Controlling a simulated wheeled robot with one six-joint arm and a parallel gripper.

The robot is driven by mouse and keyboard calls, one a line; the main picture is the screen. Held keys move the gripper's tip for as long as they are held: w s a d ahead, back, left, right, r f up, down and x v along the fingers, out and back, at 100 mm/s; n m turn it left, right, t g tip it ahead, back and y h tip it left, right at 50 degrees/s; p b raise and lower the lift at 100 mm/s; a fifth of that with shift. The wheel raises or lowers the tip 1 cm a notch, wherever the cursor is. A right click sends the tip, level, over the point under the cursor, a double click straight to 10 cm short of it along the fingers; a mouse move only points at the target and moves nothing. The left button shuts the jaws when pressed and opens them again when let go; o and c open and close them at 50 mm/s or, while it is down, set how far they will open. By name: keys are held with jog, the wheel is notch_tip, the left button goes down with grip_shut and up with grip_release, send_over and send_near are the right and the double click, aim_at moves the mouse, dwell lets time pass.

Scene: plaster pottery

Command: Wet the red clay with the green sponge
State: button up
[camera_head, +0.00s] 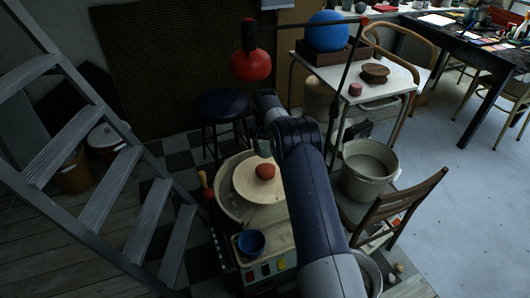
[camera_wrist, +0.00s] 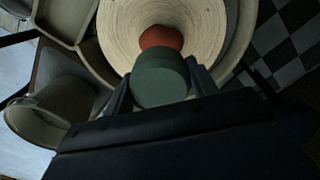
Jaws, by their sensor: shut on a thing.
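My gripper (camera_wrist: 160,92) is shut on the green sponge (camera_wrist: 160,78), a dark green round block, in the wrist view. The sponge also shows in the head view (camera_head: 263,147), partly covered by my arm. The red clay (camera_wrist: 160,38) is a rounded lump on the pale wheel head (camera_wrist: 200,18). In the head view the clay (camera_head: 265,171) lies at the middle of the disc, just below the sponge in the picture. In the wrist view the sponge hides part of the clay. I cannot tell whether they touch.
A blue bowl (camera_head: 251,242) stands at the front of the wheel. A bucket (camera_head: 369,171) is on the right by a wooden chair (camera_head: 397,212). A ladder (camera_head: 98,190) stands left; a stool (camera_head: 222,107) and red lamp (camera_head: 251,64) are behind.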

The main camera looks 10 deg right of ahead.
aim_at(265, 167)
jog(key=shift+w+f, duration=0.2)
jog(key=shift+f+b, duration=1.75)
jog(key=shift+f, duration=1.05)
jog(key=shift+s+f+b, duration=0.1)
jog(key=shift+f+b, duration=0.35)
jog(key=shift+f, duration=0.45)
dwell(1.8)
jog(key=shift+r+p, duration=2.35)
jog(key=shift+r, duration=1.75)
